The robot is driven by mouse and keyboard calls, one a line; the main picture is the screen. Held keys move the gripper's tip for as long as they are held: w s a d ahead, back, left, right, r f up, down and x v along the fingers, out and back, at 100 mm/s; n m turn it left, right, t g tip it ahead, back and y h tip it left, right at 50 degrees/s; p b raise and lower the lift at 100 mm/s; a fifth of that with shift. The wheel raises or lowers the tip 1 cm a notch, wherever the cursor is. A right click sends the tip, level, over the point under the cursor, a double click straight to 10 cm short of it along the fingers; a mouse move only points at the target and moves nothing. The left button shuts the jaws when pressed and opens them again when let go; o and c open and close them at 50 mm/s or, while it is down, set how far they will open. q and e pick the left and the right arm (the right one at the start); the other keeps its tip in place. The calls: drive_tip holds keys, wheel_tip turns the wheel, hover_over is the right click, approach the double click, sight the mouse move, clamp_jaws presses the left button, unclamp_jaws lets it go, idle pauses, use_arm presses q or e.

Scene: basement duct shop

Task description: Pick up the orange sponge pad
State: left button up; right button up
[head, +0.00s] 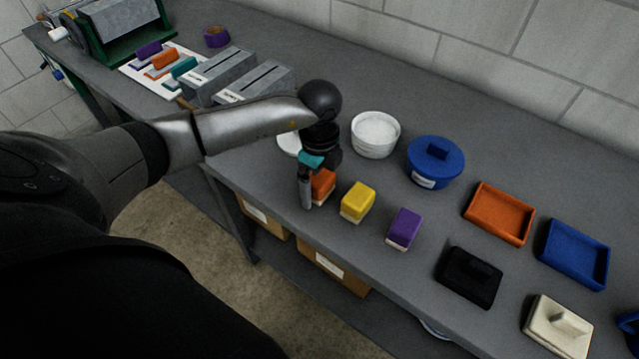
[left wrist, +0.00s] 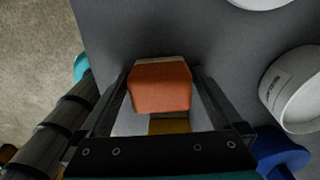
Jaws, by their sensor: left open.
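The orange sponge pad (head: 322,185) sits on the workbench near its front edge, partly hidden behind my left gripper in the head view. In the left wrist view the orange sponge pad (left wrist: 160,86) lies between the two fingers, with a pale layer along one side. My left gripper (head: 309,190) is open and low over the pad, one finger on each side. Gaps show between the fingers and the pad in the left wrist view. My right gripper is not in view.
A yellow pad (head: 358,202) and a purple pad (head: 404,229) stand in a row to the right. A white tub (head: 375,135) and a blue lidded pot (head: 435,162) stand behind. Orange (head: 499,213) and blue (head: 574,254) trays lie farther right.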

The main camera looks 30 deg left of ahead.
sight(320, 177)
use_arm(q)
drive_tip(key=c, duration=1.3)
drive_tip(key=shift+o, duration=0.2)
drive_tip(key=shift+r, duration=0.1)
wheel_tip(320, 177, up, 20)
drive_tip(key=p, duration=0.2)
drive_tip(key=o, duration=0.9)
drive_tip(key=shift+c, duration=0.2)
drive_tip(key=c, duration=0.7)
